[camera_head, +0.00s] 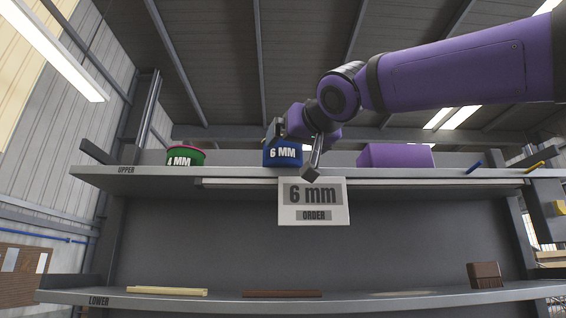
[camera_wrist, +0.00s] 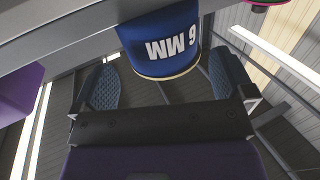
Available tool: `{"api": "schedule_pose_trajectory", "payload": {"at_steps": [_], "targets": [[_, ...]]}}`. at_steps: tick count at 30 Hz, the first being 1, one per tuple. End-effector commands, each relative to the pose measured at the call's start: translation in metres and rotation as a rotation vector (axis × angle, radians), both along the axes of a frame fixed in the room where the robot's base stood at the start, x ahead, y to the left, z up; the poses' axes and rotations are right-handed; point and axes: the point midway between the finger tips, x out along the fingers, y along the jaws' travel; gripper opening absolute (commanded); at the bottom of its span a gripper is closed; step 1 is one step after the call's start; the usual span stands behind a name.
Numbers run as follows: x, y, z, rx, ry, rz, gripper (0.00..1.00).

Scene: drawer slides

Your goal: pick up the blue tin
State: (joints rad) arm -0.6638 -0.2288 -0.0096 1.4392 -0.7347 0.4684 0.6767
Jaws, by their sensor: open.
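The blue tin (camera_head: 283,156) marked "6 MM" stands on the upper shelf (camera_head: 220,174), left of a purple box. It also shows upside down in the wrist view (camera_wrist: 158,42), near the top middle. My gripper (camera_head: 296,148) is at the tin in the head view and hides part of its top and right side. In the wrist view my gripper (camera_wrist: 163,72) has its two blue padded fingers spread wide, one on each side of the tin's near end. Gaps show between the pads and the tin, and nothing is gripped.
A green tin (camera_head: 185,157) marked "4 MM" stands to the left, the purple box (camera_head: 395,156) to the right. A card (camera_head: 314,215) reading "6 mm ORDER" hangs at the shelf front. The lower shelf (camera_head: 225,298) holds thin strips and a brown block (camera_head: 485,275).

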Motion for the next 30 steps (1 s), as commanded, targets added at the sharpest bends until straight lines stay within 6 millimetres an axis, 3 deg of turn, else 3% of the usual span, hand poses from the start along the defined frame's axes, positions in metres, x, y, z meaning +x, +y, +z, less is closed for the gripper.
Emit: {"api": "schedule_pose_trajectory", "payload": {"at_steps": [6,15,25,30], "targets": [[0.013,0.005,0.001,0.0,0.0,0.0,1.0],[0.05,0.018,0.002,-0.001,0.002,-0.001,1.0],[0.055,0.02,0.003,0.0,0.0,-0.001,1.0],[0.055,0.02,0.003,-0.001,0.0,-0.001,0.63]]}}
